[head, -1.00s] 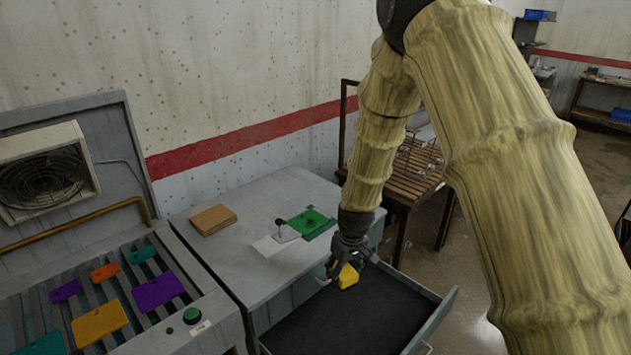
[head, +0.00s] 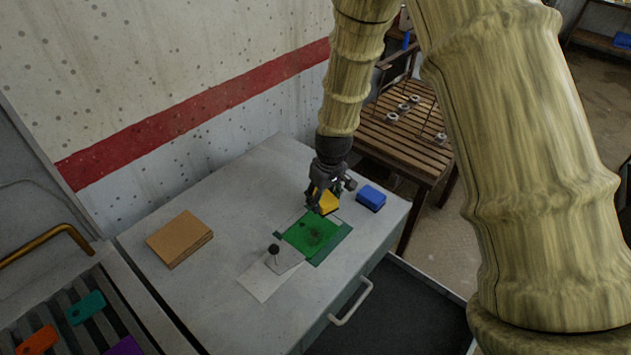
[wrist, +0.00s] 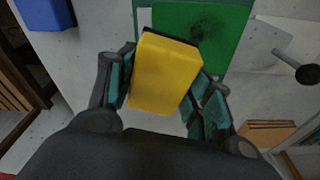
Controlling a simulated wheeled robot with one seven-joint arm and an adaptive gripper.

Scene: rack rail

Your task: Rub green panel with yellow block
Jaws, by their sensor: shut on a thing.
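The green panel (head: 309,233) lies on the grey cabinet top, with a dark smudge near its middle. It also shows at the top of the wrist view (wrist: 190,32). My gripper (head: 322,204) is shut on the yellow block (wrist: 163,75), one finger on each side of it. In the head view the yellow block (head: 327,202) is at the back edge of the panel, partly hidden by the fingers. I cannot tell whether it touches the panel.
A blue block (head: 371,197) sits right of my gripper. A white sheet with a black-knobbed piece (head: 275,270) lies at the panel's left front. A brown stack (head: 179,238) is farther left. The open drawer (head: 401,310) juts out below the cabinet top.

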